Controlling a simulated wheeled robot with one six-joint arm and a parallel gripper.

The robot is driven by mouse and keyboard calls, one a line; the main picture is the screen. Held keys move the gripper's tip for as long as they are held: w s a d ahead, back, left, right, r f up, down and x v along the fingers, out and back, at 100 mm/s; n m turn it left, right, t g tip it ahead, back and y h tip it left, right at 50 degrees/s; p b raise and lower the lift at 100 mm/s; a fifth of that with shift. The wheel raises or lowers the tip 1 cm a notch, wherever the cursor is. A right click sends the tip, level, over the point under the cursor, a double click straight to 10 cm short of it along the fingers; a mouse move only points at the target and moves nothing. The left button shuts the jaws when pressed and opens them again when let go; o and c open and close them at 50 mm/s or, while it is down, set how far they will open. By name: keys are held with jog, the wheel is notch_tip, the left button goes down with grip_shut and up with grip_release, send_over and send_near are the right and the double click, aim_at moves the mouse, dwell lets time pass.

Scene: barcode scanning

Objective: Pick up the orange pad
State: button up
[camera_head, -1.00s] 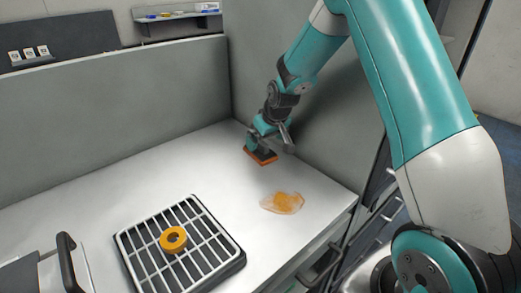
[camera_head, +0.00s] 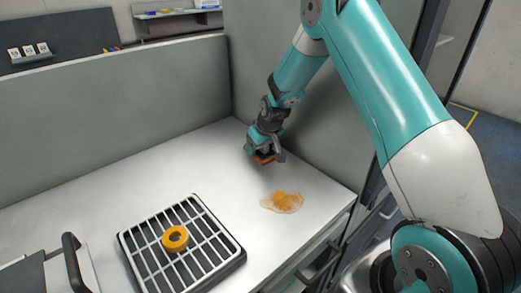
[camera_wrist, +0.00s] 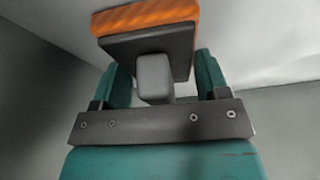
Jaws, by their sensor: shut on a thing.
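The orange pad (camera_wrist: 148,17) is on the face of a dark block with a grey grip (camera_wrist: 154,78). In the wrist view the grip sits between the two teal fingers of my gripper (camera_wrist: 160,75), which is shut on it. In the head view the orange pad (camera_head: 263,158) shows under my gripper (camera_head: 262,150) at the back corner of the counter, partly hidden by it. I cannot tell whether the pad still touches the counter.
A yellow-orange spill (camera_head: 283,202) lies on the white counter (camera_head: 110,190) near its right edge. A yellow ring (camera_head: 175,238) rests on a slatted rack (camera_head: 215,225). Grey partition walls (camera_head: 120,110) stand behind and right of my gripper. The counter's left middle is clear.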

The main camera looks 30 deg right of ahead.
notch_tip(320, 180, up, 20)
jog(key=shift+r+b, duration=0.1)
jog(key=shift+b, duration=0.95)
